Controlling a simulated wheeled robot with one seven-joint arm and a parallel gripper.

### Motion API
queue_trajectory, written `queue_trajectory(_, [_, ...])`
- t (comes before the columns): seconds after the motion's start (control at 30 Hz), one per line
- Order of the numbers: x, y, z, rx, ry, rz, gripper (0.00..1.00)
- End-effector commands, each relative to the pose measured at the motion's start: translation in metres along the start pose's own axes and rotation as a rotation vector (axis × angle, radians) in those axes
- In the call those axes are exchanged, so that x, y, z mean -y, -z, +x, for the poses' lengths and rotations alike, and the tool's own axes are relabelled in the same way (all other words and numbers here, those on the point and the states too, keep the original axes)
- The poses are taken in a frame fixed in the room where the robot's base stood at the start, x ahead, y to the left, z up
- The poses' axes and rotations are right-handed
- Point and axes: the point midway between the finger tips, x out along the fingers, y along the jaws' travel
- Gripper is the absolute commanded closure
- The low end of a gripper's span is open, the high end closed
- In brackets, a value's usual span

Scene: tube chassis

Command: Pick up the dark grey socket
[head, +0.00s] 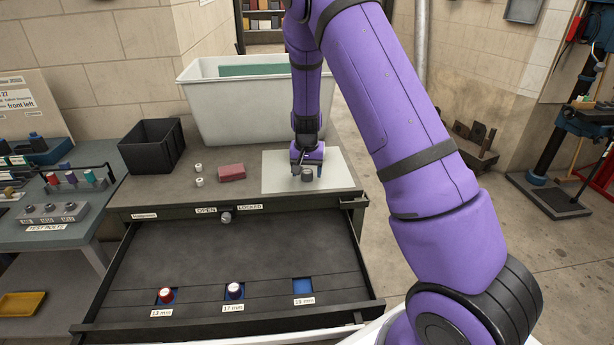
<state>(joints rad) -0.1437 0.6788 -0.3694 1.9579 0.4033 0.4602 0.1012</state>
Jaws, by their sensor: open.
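The dark grey socket (307,175) stands on the pale sheet (280,182) on top of the cabinet, right of its middle. My gripper (307,169) points down directly over the socket, with its jaws open. The fingertips are close around or just above the socket's top; at this size I cannot tell whether they touch it. The gripper partly hides the socket's upper part.
An open drawer (240,252) below holds a red-topped socket (166,295) and a white-topped socket (235,290); the 19 mm recess (302,286) is empty. A red block (231,172), black bin (152,146) and large white tub (215,105) stand on the cabinet.

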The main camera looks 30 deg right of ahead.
Motion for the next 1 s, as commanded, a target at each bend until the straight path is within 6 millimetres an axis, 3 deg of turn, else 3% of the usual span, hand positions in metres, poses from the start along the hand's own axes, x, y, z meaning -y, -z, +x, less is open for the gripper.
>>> queue_trajectory(0.27, [0.000,0.000,0.008,0.000,0.000,-0.001,0.32])
queue_trajectory(0.37, [0.000,0.000,0.008,0.000,0.000,-0.001,0.51])
queue_trajectory(0.5, [0.000,0.000,0.008,0.000,0.000,0.000,0.83])
queue_trajectory(0.53, [0.000,0.000,0.008,0.000,0.000,0.000,0.86])
queue_trajectory(1.0, [0.000,0.002,-0.003,-0.002,0.002,0.000,0.86])
